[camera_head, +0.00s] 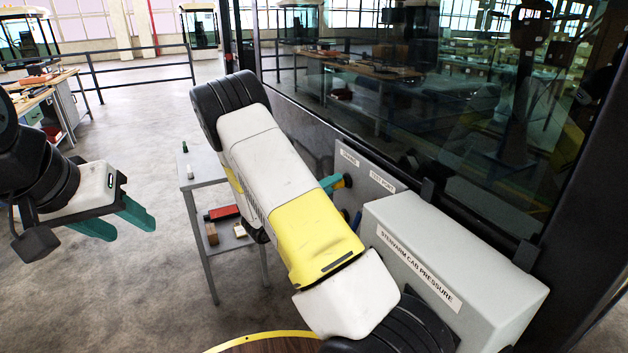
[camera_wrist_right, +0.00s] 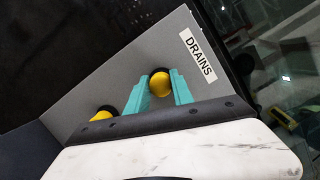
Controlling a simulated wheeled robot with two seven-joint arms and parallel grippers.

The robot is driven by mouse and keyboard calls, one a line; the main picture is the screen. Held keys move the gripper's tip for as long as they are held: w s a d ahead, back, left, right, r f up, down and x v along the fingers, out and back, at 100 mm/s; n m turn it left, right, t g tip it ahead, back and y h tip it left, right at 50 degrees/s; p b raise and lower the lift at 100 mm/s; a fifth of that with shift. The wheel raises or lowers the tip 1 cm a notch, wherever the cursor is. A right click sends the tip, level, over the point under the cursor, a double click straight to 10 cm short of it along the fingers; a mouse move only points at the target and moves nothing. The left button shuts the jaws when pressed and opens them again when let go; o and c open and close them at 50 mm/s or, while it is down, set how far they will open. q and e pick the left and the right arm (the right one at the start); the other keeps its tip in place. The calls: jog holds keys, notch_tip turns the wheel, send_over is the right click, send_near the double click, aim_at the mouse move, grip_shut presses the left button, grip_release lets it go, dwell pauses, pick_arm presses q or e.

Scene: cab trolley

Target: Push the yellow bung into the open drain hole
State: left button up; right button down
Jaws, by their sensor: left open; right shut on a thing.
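A yellow bung (camera_wrist_right: 160,86) sits between the teal fingers of my right gripper (camera_wrist_right: 161,90), which is shut on it. The bung is in front of a dark round ring on the grey panel (camera_wrist_right: 142,62) marked DRAINS. I cannot tell how far it is in the hole. A second yellow bung (camera_wrist_right: 102,116) shows at a dark ring to the lower left, partly hidden by my gripper. My left gripper (camera_head: 127,227) is open, empty and far from the panel.
A small grey trolley (camera_head: 204,172) with a red item (camera_head: 222,213) stands to the left. A large window (camera_head: 430,110) is above.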

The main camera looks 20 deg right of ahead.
jog(key=shift+d, duration=0.4)
jog(key=c, duration=1)
grip_release()
jog(key=shift+c, duration=0.2)
jog(key=shift+a, duration=0.1)
jog(key=v, duration=0.7)
jog(key=shift+a, duration=0.3)
jog(key=shift+o, duration=0.5)
jog(key=shift+s, duration=0.1)
jog(key=o, duration=0.9)
jog(key=shift+o, duration=0.2)
jog(key=shift+a, duration=0.1)
